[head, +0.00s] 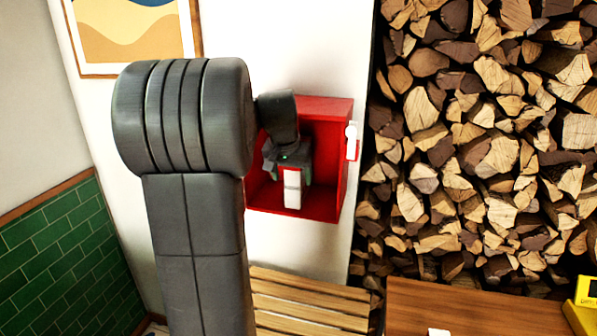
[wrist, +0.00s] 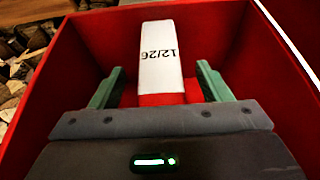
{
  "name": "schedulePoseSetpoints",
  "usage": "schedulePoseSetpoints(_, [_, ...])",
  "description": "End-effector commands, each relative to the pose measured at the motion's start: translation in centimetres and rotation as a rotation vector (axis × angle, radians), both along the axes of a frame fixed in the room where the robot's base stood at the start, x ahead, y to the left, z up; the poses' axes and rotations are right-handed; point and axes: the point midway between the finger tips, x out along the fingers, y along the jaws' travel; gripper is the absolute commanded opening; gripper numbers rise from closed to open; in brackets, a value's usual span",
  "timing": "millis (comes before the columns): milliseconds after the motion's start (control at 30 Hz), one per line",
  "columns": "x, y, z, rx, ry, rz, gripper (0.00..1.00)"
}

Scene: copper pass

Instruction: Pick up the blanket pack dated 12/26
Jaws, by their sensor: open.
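The blanket pack (wrist: 160,55) shows in the wrist view as an upright white face printed "12/26", inside a red box (wrist: 75,75). In the head view the pack (head: 292,188) is a narrow white block in the open red box (head: 328,150) on the wall. My gripper (wrist: 160,72) is open, with one green finger on each side of the pack's lower part. In the head view my gripper (head: 292,165) reaches into the box, and my arm hides the box's left side.
The box walls stand close around my gripper. A white handle-like part (head: 351,138) is at the box's right edge. Stacked firewood (head: 480,130) fills the right. A slatted wooden bench (head: 310,305) is below the box, and a brown wooden top (head: 470,310) is at lower right.

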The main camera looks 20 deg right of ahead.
Motion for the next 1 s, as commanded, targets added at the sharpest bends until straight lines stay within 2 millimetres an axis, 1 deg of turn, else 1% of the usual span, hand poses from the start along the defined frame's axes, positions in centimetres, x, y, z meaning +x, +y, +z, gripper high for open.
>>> schedulePoseSetpoints(67, [0.0, 0.0, 0.0, 0.000, 0.000, 0.000, 0.71])
schedulePoseSetpoints(167, [0.0, 0.0, 0.0, 0.000, 0.000, 0.000, 0.53])
schedulePoseSetpoints(300, [0.0, 0.0, 0.0, 0.000, 0.000, 0.000, 0.26])
schedulePoseSetpoints(367, [0.0, 0.0, 0.0, 0.000, 0.000, 0.000, 0.14])
schedulePoseSetpoints(400, [0.0, 0.0, 0.0, 0.000, 0.000, 0.000, 0.06])
schedulePoseSetpoints(433, [0.0, 0.0, 0.2, -0.002, -0.002, 0.000, 0.04])
schedulePoseSetpoints(733, [0.0, 0.0, 0.4, -0.002, -0.003, 0.000, 0.04])
schedulePoseSetpoints(833, [0.0, 0.0, 0.8, -0.002, -0.003, 0.000, 0.04])
schedulePoseSetpoints(900, [0.1, 0.0, 1.5, -0.003, -0.005, 0.000, 0.04])
schedulePoseSetpoints(1000, [-1.1, 0.4, 1.6, -0.002, -0.003, 0.000, 0.04])
